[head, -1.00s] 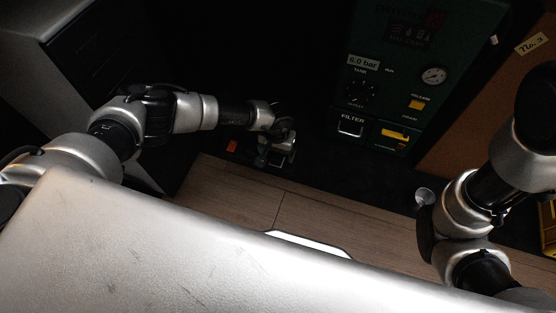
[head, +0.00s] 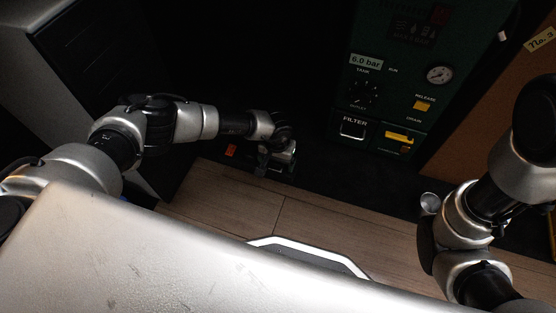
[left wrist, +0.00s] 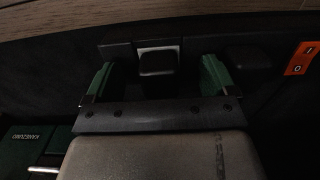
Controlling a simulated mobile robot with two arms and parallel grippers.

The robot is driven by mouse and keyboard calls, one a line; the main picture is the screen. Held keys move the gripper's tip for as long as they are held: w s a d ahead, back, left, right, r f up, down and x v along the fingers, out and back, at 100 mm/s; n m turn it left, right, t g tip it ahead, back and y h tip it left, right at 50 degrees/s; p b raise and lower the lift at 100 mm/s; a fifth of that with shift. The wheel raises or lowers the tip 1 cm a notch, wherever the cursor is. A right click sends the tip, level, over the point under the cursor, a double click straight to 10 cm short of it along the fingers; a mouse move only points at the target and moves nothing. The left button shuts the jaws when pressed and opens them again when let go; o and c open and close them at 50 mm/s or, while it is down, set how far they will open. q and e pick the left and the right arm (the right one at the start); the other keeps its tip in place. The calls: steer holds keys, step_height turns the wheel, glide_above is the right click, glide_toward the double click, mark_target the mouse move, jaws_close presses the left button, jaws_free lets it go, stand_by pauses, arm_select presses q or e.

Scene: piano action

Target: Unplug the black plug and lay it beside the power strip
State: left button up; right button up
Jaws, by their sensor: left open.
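The black plug (left wrist: 158,64) shows in the left wrist view, with a pale patch around its far edge, on the dark power strip (left wrist: 115,50). My left gripper (left wrist: 157,76) is open, with one green-padded finger on each side of the plug and a visible gap on both sides. In the head view my left gripper (head: 280,150) is low over the strip and hides the plug. The strip's orange switch (left wrist: 302,58) is at the right in the wrist view, and left of the gripper in the head view (head: 231,150). My right gripper cannot be made out.
A dark lump (left wrist: 250,56) sits right of the gripper in the wrist view, too dim to identify. A green machine with a gauge (head: 439,74) stands right of the strip in the head view. Bare wooden floor (head: 240,200) lies in front.

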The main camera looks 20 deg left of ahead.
stand_by(0.8)
arm_select(q)
jaws_close()
steer(key=shift+r+p, duration=2.15)
steer(key=shift+r, duration=0.9)
